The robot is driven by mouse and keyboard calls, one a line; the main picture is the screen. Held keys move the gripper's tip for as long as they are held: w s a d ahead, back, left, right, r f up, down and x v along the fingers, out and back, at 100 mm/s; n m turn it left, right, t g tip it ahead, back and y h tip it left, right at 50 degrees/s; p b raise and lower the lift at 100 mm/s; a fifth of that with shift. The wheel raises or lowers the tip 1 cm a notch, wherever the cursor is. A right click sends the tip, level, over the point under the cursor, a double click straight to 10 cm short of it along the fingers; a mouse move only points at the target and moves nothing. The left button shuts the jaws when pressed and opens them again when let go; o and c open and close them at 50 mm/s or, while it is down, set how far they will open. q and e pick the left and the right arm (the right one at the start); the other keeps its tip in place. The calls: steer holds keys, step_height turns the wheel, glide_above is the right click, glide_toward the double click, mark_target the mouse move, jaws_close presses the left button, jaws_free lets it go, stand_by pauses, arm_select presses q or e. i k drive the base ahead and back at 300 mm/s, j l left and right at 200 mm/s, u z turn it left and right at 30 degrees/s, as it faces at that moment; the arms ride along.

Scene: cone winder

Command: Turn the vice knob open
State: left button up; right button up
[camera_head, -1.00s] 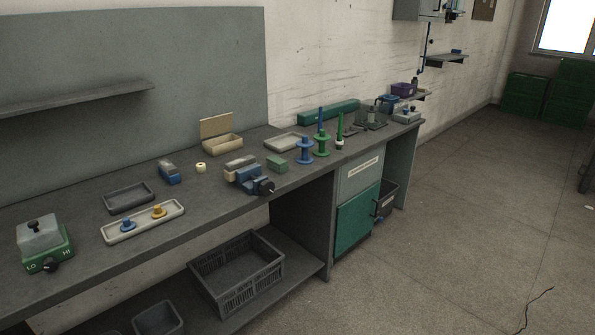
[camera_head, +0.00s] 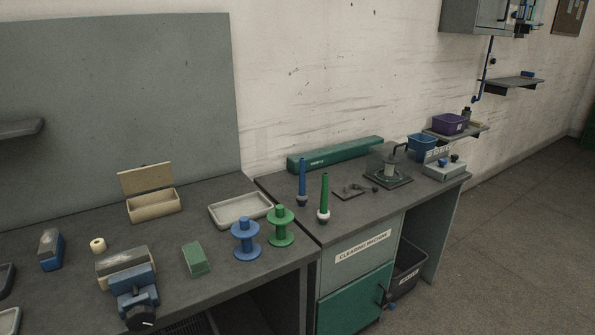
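The blue vice (camera_head: 132,286) stands at the front edge of the grey workbench, at the lower left of the head view. A beige block-like part (camera_head: 122,264) lies across its back, at the jaws. The dark vice knob (camera_head: 141,318) is at its front end, facing me, with a small light-coloured mark or pin on it. I cannot tell how far the jaws are apart. Neither of my grippers shows in the head view, so nothing of mine is seen touching the vice or knob.
A green block (camera_head: 195,259), blue spool (camera_head: 245,238) and green spool (camera_head: 280,226) stand right of the vice. A blue-grey block (camera_head: 50,250) stands left. Behind are an open beige box (camera_head: 153,205) and a pale tray (camera_head: 241,209). Floor (camera_head: 470,270) at right is clear.

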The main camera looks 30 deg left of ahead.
mark_target(140, 317)
steer(key=i+u, duration=0.15)
steer(key=i, duration=0.25)
steer(key=i+l+u, duration=0.15)
steer(key=i, duration=0.3)
steer(key=i+l+u, duration=0.15)
steer(key=i, duration=0.25)
steer(key=i+l+u, duration=0.15)
steer(key=i, duration=0.25)
steer(key=u, duration=2.3)
